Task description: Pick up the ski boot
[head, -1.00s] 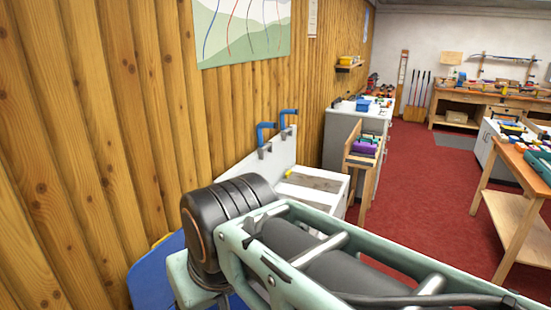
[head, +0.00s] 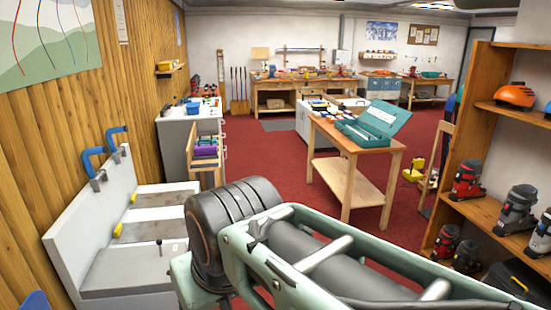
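Several ski boots stand on the wooden shelf at the right of the head view. A red and black boot (head: 468,180) is on the middle shelf, with a dark grey boot (head: 517,209) to its right. Another red boot (head: 447,242) and a dark boot (head: 467,256) stand on a lower level. I cannot tell which boot the task means. My arm crosses the bottom of the view. My gripper is not in view.
The wooden shelf (head: 483,118) also holds an orange helmet (head: 514,96). A wooden table (head: 345,143) with an open teal case (head: 372,127) stands mid-room. A white bench (head: 70,236) lines the left wall. Red carpet (head: 282,168) lies clear between them.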

